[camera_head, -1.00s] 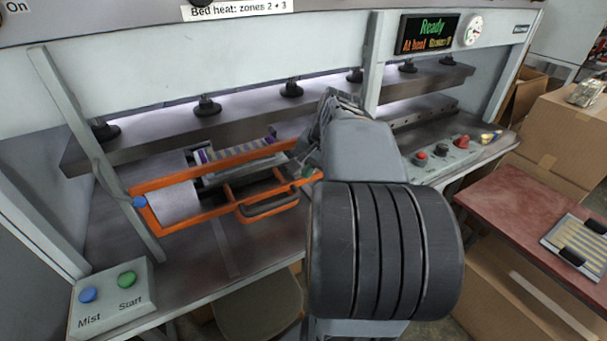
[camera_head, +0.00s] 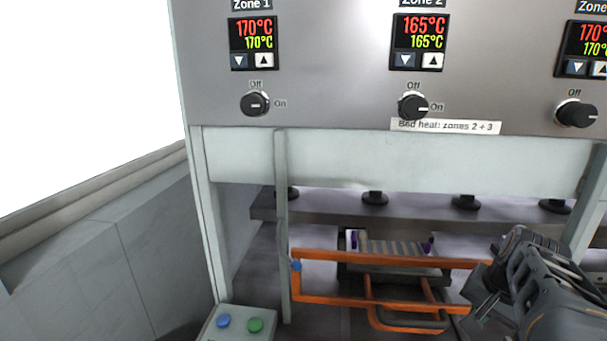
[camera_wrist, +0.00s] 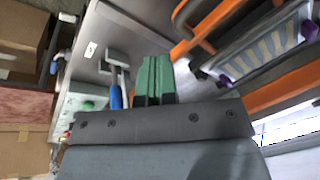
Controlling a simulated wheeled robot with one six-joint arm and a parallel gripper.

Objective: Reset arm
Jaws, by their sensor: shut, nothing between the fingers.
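My gripper (camera_head: 478,312) is at the lower right of the head view, beside the right end of the orange frame (camera_head: 335,299) at the press. In the wrist view its two green fingers (camera_wrist: 155,76) lie together, shut with nothing between them. A tray with striped slats and purple ends (camera_head: 392,246) sits behind the orange frame, under the press. It also shows at the upper right of the wrist view (camera_wrist: 268,47). I cannot tell whether the gripper touches the frame.
The upper panel carries zone 1 (camera_head: 253,43) and zone 2 (camera_head: 420,42) displays, with knobs below. A button box with a blue button (camera_head: 224,321) and a green button (camera_head: 255,325) stands at the lower left. A grey post (camera_head: 282,220) stands left of the frame.

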